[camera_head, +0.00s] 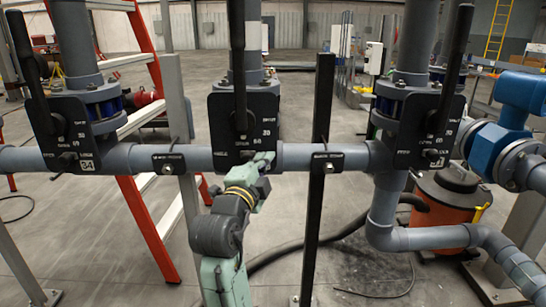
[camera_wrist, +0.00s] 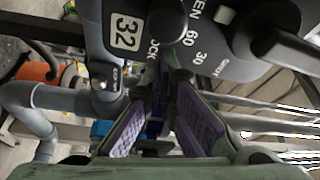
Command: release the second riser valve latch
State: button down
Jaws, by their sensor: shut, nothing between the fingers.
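The second riser's valve plate (camera_head: 243,121) is the middle one of three black plates on the horizontal grey pipe. Its long black handle (camera_head: 238,55) stands upright. My gripper (camera_head: 264,158) is at the plate's lower right edge, fingers shut and empty. In the wrist view the plate (camera_wrist: 268,40) fills the top, with a "32" tag (camera_wrist: 126,32), angle marks and a partly covered word ending in "OCK". My gripper's fingertips (camera_wrist: 168,72) meet just below that word, close to the plate.
Similar valve plates stand at left (camera_head: 70,133) and right (camera_head: 428,130), their handles tilted. A black post (camera_head: 317,190) rises right of my arm. An orange ladder (camera_head: 145,215) leans at left. An orange vacuum (camera_head: 450,210) stands at right, its hose on the floor.

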jog(key=shift+a+f, duration=0.1)
jog(key=shift+a, duration=0.15)
jog(key=a+b, duration=0.1)
jog(key=a, duration=0.2)
jog(key=shift+a, duration=0.25)
jog(key=shift+d, duration=0.2)
jog(key=b, duration=0.3)
send_near(251, 158)
jog(key=s+d, duration=0.2)
jog(key=d, duration=0.1)
jog(key=shift+w+d+r, duration=0.15)
jog(key=shift+r, duration=0.3)
